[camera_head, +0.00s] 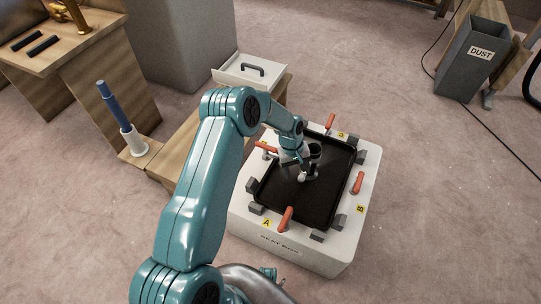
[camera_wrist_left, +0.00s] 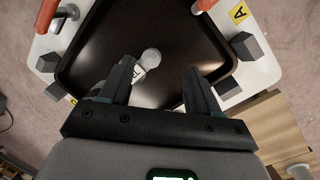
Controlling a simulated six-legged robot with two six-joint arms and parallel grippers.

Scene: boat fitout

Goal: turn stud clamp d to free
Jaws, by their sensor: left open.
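The stud clamp with the orange handle (camera_head: 266,147) at the tray's upper left is partly behind my left arm. A yellow label beside it is mostly covered, so I cannot read a D. Other orange handles stand near labels A (camera_head: 286,218), B (camera_head: 357,183) and C (camera_head: 330,121). My left gripper (camera_head: 303,166) is over the black tray (camera_head: 318,205), to the right of the upper-left handle and apart from it. In the left wrist view the gripper (camera_wrist_left: 158,72) is open, with a small white lettered piece (camera_wrist_left: 146,64) showing between its fingers. My right gripper is not visible.
The white base block (camera_head: 300,254) carries the tray, with grey blocks around its rim. A blue rod (camera_head: 114,106) stands at left. A DUST bin (camera_head: 470,62) stands upper right.

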